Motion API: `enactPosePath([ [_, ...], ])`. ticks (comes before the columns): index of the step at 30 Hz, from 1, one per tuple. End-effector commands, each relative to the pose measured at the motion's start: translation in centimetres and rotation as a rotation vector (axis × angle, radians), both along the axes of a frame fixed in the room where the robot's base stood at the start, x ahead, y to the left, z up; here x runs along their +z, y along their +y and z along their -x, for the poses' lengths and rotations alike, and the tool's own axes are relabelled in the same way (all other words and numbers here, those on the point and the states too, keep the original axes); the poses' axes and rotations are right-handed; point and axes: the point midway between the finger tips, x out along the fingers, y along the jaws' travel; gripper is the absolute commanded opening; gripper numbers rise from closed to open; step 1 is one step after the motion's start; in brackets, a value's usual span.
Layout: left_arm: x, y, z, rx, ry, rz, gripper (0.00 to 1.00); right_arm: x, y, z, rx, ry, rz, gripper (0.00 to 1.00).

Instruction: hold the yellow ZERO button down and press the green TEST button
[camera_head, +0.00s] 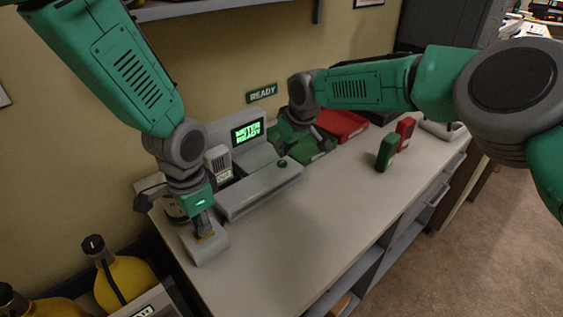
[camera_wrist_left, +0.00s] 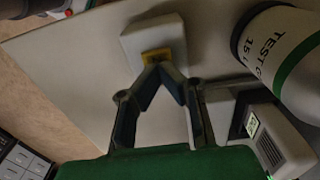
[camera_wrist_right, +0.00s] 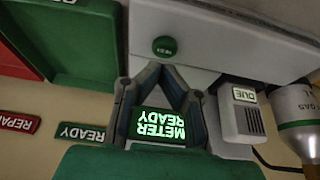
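The yellow ZERO button (camera_wrist_left: 157,56) sits on a small light-grey box (camera_head: 207,247) at the near left end of the counter. My left gripper (camera_head: 204,229) points down at it with its fingertips together, covering most of the button. The tips seem to touch it; how far it is pressed I cannot tell. The green TEST button (camera_head: 283,162) is on the low grey ledge of the meter console; it also shows in the right wrist view (camera_wrist_right: 165,46). My right gripper (camera_wrist_right: 160,72) is shut and empty, with its tips close to that button but apart from it.
The console screen (camera_head: 247,132) reads METER READY. A READY sign (camera_head: 262,93) hangs behind. A green tray (camera_head: 318,152) and red tray (camera_head: 342,123) lie at the back. Green (camera_head: 387,152) and red (camera_head: 406,133) devices stand at right. The counter (camera_head: 310,215) front is clear.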

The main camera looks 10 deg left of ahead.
Motion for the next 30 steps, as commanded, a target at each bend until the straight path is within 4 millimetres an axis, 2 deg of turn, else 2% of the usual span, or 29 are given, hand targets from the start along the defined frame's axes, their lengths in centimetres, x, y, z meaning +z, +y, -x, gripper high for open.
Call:
enactPosePath([
  [30,-0.4,0.2,0.0,0.001,0.001,0.001,0.0,-1.1,0.2,0.0,0.0,0.001,0.001,0.0],
])
